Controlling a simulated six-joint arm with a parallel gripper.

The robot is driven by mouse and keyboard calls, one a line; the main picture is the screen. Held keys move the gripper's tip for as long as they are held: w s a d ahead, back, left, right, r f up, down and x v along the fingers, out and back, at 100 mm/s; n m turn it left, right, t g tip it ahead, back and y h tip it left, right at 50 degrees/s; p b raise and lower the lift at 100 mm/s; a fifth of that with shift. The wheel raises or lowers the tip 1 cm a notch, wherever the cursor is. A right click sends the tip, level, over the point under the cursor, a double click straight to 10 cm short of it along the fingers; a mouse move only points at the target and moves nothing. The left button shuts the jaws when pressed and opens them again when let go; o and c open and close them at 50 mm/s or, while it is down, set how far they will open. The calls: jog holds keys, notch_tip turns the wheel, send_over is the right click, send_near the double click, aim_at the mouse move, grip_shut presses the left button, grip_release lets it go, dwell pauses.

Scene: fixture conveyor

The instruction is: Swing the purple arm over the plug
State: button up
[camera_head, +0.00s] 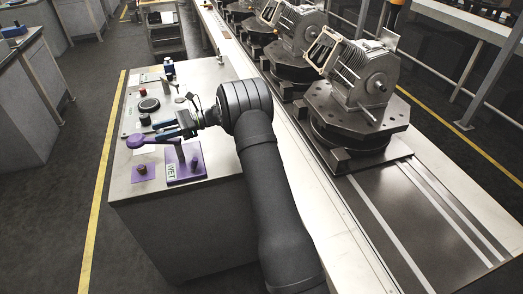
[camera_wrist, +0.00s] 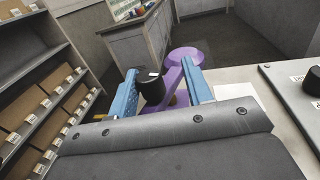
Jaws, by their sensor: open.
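The purple arm (camera_head: 152,138) reaches left from a post on a purple base plate (camera_head: 197,175) marked "WET" and ends in a round disc. The plug (camera_head: 142,169) is a short dark cylinder on a pale purple square, nearer the viewer than the disc; the disc is not over it in the head view. My gripper (camera_head: 163,128) is at the arm, just behind it. In the wrist view my gripper (camera_wrist: 160,72) is open. A black cylinder (camera_wrist: 152,92) and part of the purple arm (camera_wrist: 185,58) show between its blue fingers. Contact cannot be told.
A panel with a black knob (camera_head: 149,104) and other small controls lies behind on the grey cabinet top (camera_head: 210,80). To the right a conveyor (camera_head: 400,215) carries motors (camera_head: 365,80) on dark fixtures. The cabinet's front edge lies close to the purple plate.

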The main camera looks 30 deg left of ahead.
jog(key=w+d+m+t, duration=0.2)
jog(key=d+t, duration=0.4)
jog(key=d, duration=0.4)
jog(key=w+d+f+m+t+y, duration=0.1)
jog(key=w+d+m+t, duration=0.2)
jog(key=d, duration=0.8)
jog(key=w+d+m+t+y, duration=0.1)
jog(key=w+d+m+t, duration=0.2)
jog(key=d+m+t, duration=0.3)
jog(key=d+t, duration=0.3)
jog(key=d, duration=0.2)
jog(key=shift+d+f, duration=0.25)
jog(key=shift+f, duration=0.15)
jog(key=shift+w, duration=0.1)
